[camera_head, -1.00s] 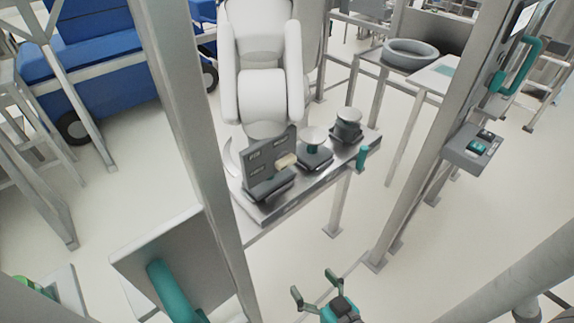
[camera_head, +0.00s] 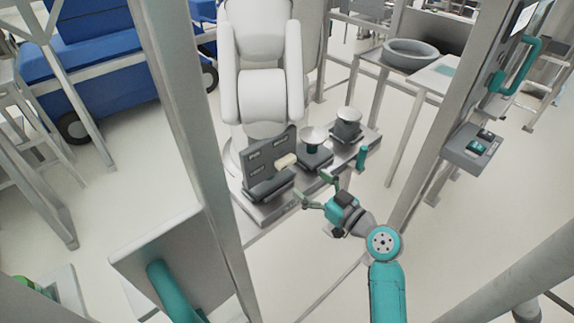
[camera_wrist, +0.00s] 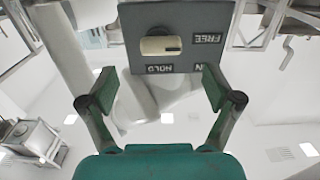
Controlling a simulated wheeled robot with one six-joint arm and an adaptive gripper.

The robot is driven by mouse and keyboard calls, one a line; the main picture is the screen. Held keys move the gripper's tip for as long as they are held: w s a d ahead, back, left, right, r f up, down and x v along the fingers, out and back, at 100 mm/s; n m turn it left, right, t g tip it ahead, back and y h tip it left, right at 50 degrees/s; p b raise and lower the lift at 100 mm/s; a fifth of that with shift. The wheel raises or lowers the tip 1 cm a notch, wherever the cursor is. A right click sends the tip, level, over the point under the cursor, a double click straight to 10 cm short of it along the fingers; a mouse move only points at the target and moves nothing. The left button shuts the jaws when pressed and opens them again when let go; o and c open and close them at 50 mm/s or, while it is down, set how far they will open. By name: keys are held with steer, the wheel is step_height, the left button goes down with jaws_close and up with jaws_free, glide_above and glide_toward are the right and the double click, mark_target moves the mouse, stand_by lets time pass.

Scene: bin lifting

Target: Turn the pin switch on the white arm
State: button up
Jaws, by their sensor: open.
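The pin switch is a cream oval knob (camera_wrist: 160,46) on a dark grey plate (camera_wrist: 192,20) in the wrist view. Labels reading FREE and HOLD are beside it, and another label is partly hidden by a finger. In the head view the knob (camera_head: 286,160) sticks out from the upright plate (camera_head: 268,158) at the foot of the white arm (camera_head: 262,75). My gripper (camera_head: 318,190) is open and empty, with its fingers pointing toward the plate. In the wrist view my gripper (camera_wrist: 158,90) has its fingers on either side below the knob, apart from it.
The plate stands on a metal bench (camera_head: 268,208) with two round pedestals, the nearer (camera_head: 314,140) and farther (camera_head: 347,125). A teal handle (camera_head: 361,158) is at the bench's right. Grey frame posts (camera_head: 190,130) stand left and right (camera_head: 455,125) of the opening.

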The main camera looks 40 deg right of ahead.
mark_target(287, 165)
steer(key=w, duration=0.9)
steer(key=shift+w, duration=0.25)
steer(key=c, duration=1.2)
